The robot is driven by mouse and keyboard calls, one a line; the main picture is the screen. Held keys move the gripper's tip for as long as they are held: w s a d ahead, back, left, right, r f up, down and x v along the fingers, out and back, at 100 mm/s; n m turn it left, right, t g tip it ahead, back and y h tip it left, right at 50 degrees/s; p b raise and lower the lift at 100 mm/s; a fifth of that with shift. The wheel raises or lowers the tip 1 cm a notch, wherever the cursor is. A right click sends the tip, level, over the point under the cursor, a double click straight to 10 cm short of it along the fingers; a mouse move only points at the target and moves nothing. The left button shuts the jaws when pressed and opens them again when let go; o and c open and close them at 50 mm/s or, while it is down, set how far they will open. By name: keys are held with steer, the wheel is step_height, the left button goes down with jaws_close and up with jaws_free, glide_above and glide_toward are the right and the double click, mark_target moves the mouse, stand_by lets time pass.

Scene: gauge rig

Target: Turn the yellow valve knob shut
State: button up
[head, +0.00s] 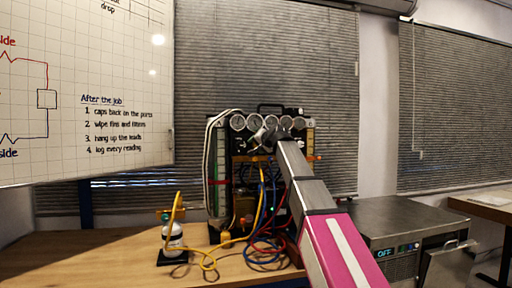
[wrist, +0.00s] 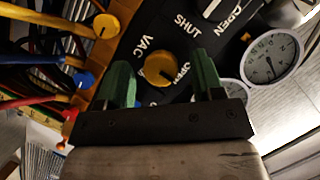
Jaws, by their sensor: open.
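In the wrist view, a round yellow knob (wrist: 160,69) sits on the black panel beside the lettering "VAC". "OPEN" is printed just right of it, partly covered by a finger. A dark mark shows on the knob's face. My gripper (wrist: 162,62) is open, with one green finger left of the knob and one right of it. The picture does not settle whether the fingers touch it or how deep they reach. In the head view, my gripper (head: 264,138) is at the rig's panel below the gauges, and the knob cannot be made out there.
Another knob (wrist: 210,8) is above, near "SHUT". A gauge (wrist: 271,57) is at the right. A bottle (head: 173,238) stands left on the bench (head: 100,255), whose left part is clear.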

steer(key=shift+w+a+f, duration=0.15)
steer(key=shift+w+a, duration=0.2)
steer(key=shift+w, duration=0.1)
steer(key=c, duration=0.9)
